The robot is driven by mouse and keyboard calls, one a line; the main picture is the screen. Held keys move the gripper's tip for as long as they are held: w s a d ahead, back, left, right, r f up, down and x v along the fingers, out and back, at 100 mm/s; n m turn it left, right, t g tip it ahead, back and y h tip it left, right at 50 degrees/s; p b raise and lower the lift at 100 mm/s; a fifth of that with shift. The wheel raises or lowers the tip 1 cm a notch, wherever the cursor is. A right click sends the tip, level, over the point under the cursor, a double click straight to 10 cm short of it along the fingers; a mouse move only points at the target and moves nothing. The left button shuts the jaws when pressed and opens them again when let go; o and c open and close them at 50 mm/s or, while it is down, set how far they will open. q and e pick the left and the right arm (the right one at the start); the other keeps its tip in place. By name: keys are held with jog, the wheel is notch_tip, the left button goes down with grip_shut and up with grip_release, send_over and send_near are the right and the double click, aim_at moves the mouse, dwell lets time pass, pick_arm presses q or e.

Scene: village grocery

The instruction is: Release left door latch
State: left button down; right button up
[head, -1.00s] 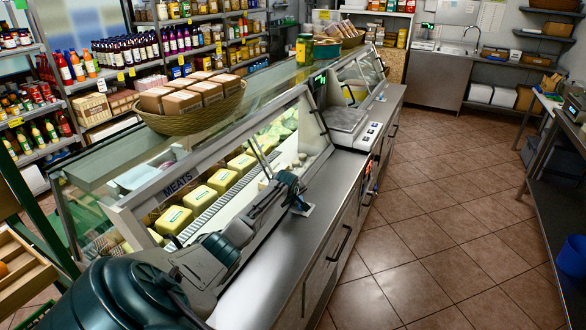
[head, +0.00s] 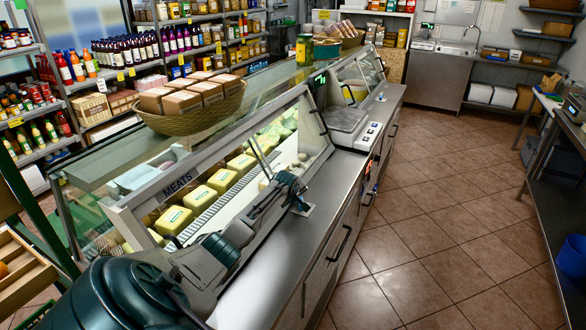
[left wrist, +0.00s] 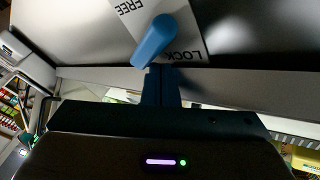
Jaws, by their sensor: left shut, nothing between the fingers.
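A blue latch lever (left wrist: 155,42) sits on a white label plate (left wrist: 190,40) marked FREE and LOCK in the left wrist view. It lies slantwise between the two words, with its lower end near the LOCK side. My left gripper (left wrist: 162,76) is shut and empty, its dark fingers close below the lever. I cannot tell whether they touch it. In the head view my left gripper (head: 299,204) is over the steel counter beside the meats case, and a bit of the pale plate (head: 308,210) shows there; the lever is hidden. My right gripper is out of view.
The glass-fronted meats case (head: 178,186) holds several yellow packs, left of my arm. A basket of boxes (head: 196,108) stands on its top. A scale (head: 347,118) sits farther along the steel counter (head: 272,258). The tiled floor (head: 430,220) to the right is clear.

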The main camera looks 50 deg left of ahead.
pick_arm(q)
jog(key=shift+d+r+p, duration=0.15)
jog(key=shift+d+p, duration=0.35)
jog(key=shift+p, duration=0.15)
jog(key=shift+s+d, duration=0.1)
jog(key=shift+d, duration=0.15)
jog(key=b+v, duration=0.1)
jog(key=v, duration=0.9)
jog(key=shift+s+d+r, duration=0.15)
jog(key=shift+r, duration=0.05)
jog(key=shift+f, duration=0.1)
